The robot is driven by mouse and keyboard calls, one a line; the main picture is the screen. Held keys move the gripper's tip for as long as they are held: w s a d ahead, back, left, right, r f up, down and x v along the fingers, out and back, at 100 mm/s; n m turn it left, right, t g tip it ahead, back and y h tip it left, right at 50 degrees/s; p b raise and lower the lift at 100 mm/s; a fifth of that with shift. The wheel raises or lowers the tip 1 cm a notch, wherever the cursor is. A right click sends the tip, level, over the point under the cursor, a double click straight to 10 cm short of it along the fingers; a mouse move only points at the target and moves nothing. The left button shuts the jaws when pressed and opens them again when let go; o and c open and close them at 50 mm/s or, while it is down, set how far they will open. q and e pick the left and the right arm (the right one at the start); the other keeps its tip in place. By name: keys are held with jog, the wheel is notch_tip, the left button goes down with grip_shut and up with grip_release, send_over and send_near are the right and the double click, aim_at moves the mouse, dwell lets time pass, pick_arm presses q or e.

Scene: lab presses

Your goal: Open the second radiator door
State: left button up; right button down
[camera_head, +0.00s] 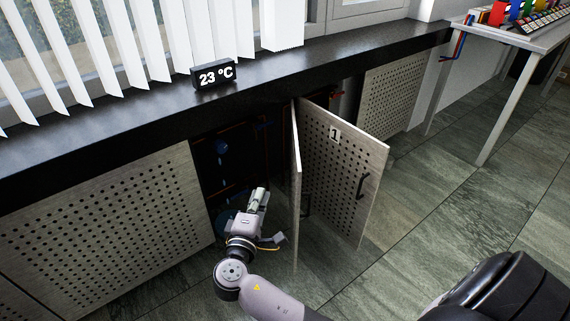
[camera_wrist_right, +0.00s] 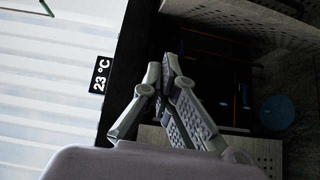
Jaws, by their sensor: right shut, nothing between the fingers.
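A perforated radiator door marked 1 (camera_head: 335,170) stands swung out, its dark handle (camera_head: 361,187) near its right edge. Just left of it, a second door (camera_head: 297,190) stands swung out and shows almost edge-on. Its number is not visible. Left of this door is an open dark bay with pipes (camera_head: 228,150). My right gripper (camera_head: 258,199) is at the front of this bay, left of the edge-on door and apart from it. In the wrist view its fingers (camera_wrist_right: 160,74) are together and empty, facing the bay interior. My left gripper is not in view.
A closed perforated panel (camera_head: 110,230) is at left and another (camera_head: 396,92) at far right. A black sill (camera_head: 130,110) with a 23 °C display (camera_head: 214,76) runs above. A table (camera_head: 530,38) stands at upper right. Tiled floor (camera_head: 450,190) is clear at right.

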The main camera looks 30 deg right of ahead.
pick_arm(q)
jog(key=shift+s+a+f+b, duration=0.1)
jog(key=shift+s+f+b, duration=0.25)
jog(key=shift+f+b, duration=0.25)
pick_arm(e)
send_over(299, 188)
jog(key=w+a, duration=0.3)
jog(key=shift+s+r+h, duration=0.15)
jog(key=shift+s+h, duration=0.05)
jog(key=shift+h, duration=0.1)
jog(key=shift+s+d, duration=0.1)
